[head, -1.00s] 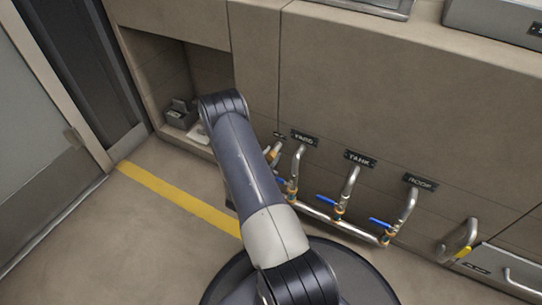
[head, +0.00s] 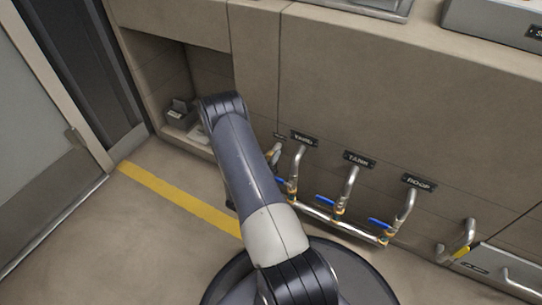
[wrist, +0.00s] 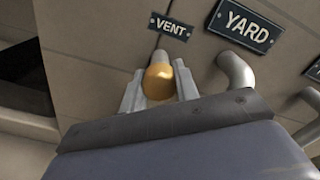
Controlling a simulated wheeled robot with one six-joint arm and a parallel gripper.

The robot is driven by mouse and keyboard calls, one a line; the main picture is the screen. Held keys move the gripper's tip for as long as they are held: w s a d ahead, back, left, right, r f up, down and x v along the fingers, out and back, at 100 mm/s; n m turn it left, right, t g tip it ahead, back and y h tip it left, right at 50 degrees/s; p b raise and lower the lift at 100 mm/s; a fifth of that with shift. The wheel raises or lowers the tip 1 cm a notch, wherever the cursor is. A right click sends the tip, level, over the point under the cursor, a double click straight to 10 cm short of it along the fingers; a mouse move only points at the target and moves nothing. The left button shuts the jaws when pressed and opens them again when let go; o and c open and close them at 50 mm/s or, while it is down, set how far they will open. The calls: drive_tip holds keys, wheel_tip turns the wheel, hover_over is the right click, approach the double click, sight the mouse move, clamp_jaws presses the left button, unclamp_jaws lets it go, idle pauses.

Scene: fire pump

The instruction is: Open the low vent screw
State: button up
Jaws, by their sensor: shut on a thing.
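The low vent screw (wrist: 159,82) shows in the wrist view as a rounded brass-coloured end on a grey stem, under the VENT label (wrist: 170,27). My gripper (wrist: 160,88) has one finger on each side of it and is shut on it. How far the screw is turned I cannot tell. In the head view my arm hides my gripper, and the vent pipe (head: 274,153) shows just right of the arm.
The YARD pipe (wrist: 237,72) stands close to the right of my gripper. In the head view the TANK pipe (head: 350,184) and ROOF pipe (head: 405,207) have blue-handled valves on a low manifold. An open recess (head: 207,75) lies left. The floor by the yellow line is clear.

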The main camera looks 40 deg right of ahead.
drive_tip(key=n+p, duration=0.1)
drive_tip(key=n, duration=1)
drive_tip(key=shift+p, duration=0.3)
drive_tip(key=shift+n, duration=1.8)
drive_tip(key=o, duration=1)
drive_tip(key=shift+c, duration=0.2)
drive_tip(key=shift+a, duration=0.1)
drive_tip(key=p+v, duration=0.3)
drive_tip(key=v, duration=0.7)
drive_tip(key=shift+s+a, duration=0.15)
drive_tip(key=shift+a, duration=0.15)
drive_tip(key=shift+f, duration=0.1)
